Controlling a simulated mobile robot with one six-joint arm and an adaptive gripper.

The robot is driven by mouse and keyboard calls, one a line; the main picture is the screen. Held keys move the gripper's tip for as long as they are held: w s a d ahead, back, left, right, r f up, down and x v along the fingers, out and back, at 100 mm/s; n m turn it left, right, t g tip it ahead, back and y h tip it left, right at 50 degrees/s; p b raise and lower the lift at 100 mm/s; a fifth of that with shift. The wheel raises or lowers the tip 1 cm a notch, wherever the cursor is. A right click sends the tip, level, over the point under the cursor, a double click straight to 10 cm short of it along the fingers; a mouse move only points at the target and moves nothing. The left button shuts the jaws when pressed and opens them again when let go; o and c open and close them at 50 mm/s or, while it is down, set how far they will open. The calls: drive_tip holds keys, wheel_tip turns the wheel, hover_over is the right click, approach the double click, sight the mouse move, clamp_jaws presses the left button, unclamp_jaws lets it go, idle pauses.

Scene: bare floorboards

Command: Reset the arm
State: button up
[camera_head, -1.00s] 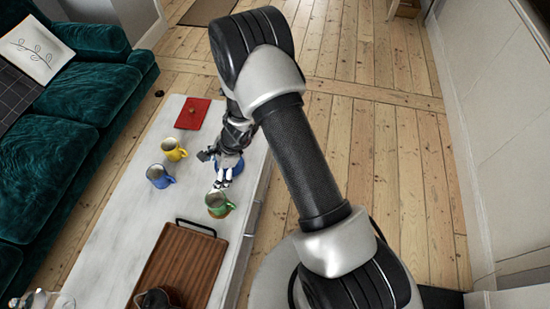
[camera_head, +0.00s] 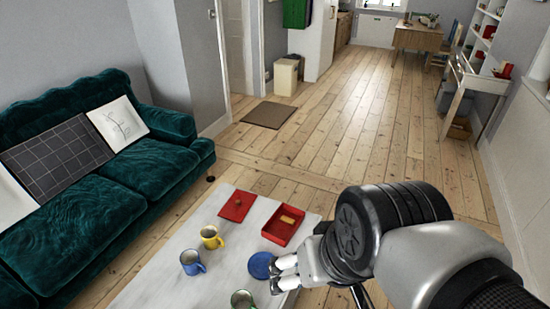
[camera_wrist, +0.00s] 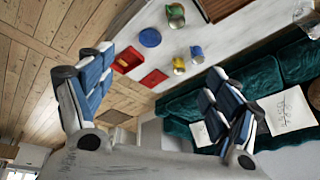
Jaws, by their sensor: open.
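My gripper (camera_head: 283,273) is at the right side of the white table (camera_head: 190,285) in the head view, its white fingers beside the blue disc (camera_head: 262,265). In the wrist view my gripper (camera_wrist: 158,68) has its two blue-padded fingers spread wide with nothing between them. The arm is bent at the lower right of the head view. A green mug (camera_head: 242,300) is cut off at the bottom edge. A yellow mug (camera_head: 211,238) and a blue mug (camera_head: 192,262) stand on the table to the left.
A red open box (camera_head: 284,228) with a yellowish item inside and a red lid (camera_head: 238,205) lie at the table's far end. A green sofa (camera_head: 90,215) stands left. A wooden tray (camera_wrist: 228,8) shows in the wrist view. Floorboards beyond the table are largely clear.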

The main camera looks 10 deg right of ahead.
drive_tip(key=shift+s+d+r+n+h, duration=0.15)
drive_tip(key=shift+s+d+n+h, duration=0.25)
drive_tip(key=shift+s+d, duration=0.65)
